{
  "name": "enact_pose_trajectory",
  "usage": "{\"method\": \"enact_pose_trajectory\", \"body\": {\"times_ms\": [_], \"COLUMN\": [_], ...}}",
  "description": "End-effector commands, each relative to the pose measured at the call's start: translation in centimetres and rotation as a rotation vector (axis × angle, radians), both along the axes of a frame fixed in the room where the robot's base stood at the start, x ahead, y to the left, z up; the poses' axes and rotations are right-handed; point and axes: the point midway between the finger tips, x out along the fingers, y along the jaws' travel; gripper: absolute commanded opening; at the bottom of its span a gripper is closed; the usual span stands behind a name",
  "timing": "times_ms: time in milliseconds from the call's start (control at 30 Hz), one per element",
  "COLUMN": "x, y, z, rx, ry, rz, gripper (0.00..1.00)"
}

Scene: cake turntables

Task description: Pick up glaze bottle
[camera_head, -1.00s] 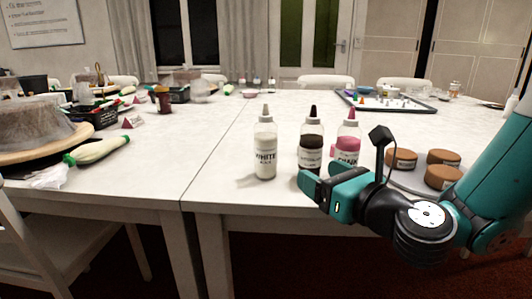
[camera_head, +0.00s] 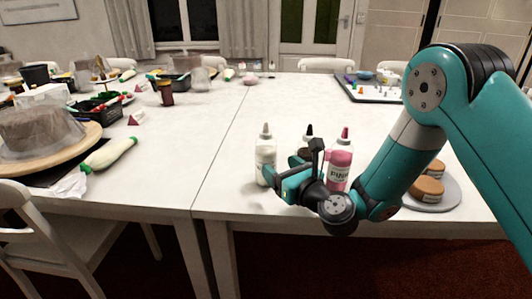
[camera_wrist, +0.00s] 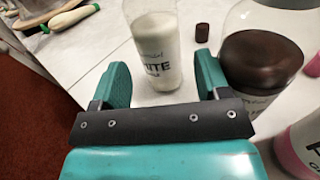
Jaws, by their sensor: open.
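Three glaze bottles stand upright on the white table. The white one (camera_head: 265,158) is leftmost, the dark brown one (camera_head: 308,138) is in the middle, partly hidden by my gripper, and the pink one (camera_head: 340,168) is on the right. My gripper (camera_head: 286,168) is open and low over the table, just right of the white bottle. In the wrist view the white bottle (camera_wrist: 158,52) stands beyond and between my open fingers (camera_wrist: 162,78), with nothing held. There the brown bottle (camera_wrist: 262,70) is close to the right finger, and the pink one (camera_wrist: 303,148) is at the right edge.
A tray of small items (camera_head: 378,97) lies farther back. A cake turntable (camera_head: 85,137) and a green-ended roller (camera_head: 110,152) are on the left. The middle of the table is clear.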

Motion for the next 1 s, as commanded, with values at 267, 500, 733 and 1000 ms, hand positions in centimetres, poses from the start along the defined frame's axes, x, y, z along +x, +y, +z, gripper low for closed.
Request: {"method": "enact_pose_trajectory", "body": {"times_ms": [267, 500, 733, 1000], "x": [1.6, 3.2, 3.9, 3.9], "y": [1.5, 2.8, 3.2, 3.2], "z": [1.0, 0.8, 0.3, 0.1], "rx": [-0.001, -0.001, 0.0, 0.0], "ry": [0.0, 0.0, 0.0, 0.0], "rz": [0.002, 0.002, 0.0, 0.0], "gripper": [0.69, 0.69, 0.69, 0.58]}}
